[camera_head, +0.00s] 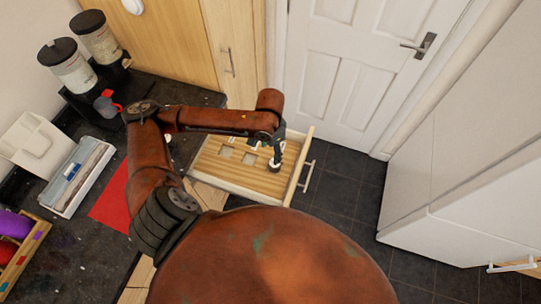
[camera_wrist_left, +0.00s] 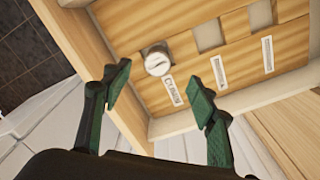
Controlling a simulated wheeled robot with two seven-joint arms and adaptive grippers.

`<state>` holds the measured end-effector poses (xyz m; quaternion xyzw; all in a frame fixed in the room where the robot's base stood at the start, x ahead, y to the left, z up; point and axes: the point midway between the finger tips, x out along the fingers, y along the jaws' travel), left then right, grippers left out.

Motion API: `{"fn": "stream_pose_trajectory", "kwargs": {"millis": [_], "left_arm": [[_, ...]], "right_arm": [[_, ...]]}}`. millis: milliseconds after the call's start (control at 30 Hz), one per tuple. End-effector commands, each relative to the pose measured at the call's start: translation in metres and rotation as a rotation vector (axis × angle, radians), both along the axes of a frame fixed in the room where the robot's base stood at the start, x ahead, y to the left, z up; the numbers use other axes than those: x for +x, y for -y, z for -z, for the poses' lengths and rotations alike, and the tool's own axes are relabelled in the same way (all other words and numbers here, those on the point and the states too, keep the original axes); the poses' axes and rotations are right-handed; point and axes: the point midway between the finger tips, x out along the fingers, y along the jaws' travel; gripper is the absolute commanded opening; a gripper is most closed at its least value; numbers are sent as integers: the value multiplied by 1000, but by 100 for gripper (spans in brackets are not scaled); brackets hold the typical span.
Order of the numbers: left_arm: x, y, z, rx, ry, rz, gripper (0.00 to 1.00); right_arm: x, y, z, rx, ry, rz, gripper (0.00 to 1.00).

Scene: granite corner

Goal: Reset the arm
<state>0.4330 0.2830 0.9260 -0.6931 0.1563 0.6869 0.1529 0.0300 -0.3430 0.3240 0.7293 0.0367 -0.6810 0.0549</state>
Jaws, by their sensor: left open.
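My left arm reaches from the left over the pulled-out wooden drawer (camera_head: 222,178). My left gripper (camera_head: 277,152) is above its right part, near the front panel. In the left wrist view my left gripper (camera_wrist_left: 160,78) is open, its green-padded fingers apart with nothing between them. A round jar with a white lid (camera_wrist_left: 157,62) sits in a slot of the drawer insert (camera_wrist_left: 185,50), beyond the fingertips. It also shows below the gripper in the head view (camera_head: 274,166). A label beside the jar seems to read "Cumin". Two other slots look empty. My right gripper is not in view.
A dark counter at left holds two dark-lidded canisters (camera_head: 70,68), a grey cup (camera_head: 106,105), a red mat (camera_head: 108,203), a white tray (camera_head: 78,178) and a wooden box (camera_head: 22,262) of coloured items. A white door (camera_head: 350,70) stands behind. Tiled floor (camera_head: 345,195) at right is clear.

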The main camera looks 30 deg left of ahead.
Motion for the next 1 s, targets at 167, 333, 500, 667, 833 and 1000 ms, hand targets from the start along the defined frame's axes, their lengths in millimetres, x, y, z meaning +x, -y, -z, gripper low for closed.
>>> {"fn": "stream_pose_trajectory", "kwargs": {"millis": [167,333,500,667,833,1000], "left_arm": [[-1,0,-11,-1,0,0,53],[-1,0,-11,-1,-2,0,53],[-1,0,-11,0,-1,0,53],[-1,0,-11,0,-1,0,53],[9,14,-9,-48,4,4,53],[58,82,-2,-286,50,21,53]], "right_arm": [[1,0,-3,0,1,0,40],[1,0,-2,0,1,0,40],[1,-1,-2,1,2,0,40],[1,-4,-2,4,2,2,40],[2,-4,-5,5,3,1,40],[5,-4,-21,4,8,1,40]]}}
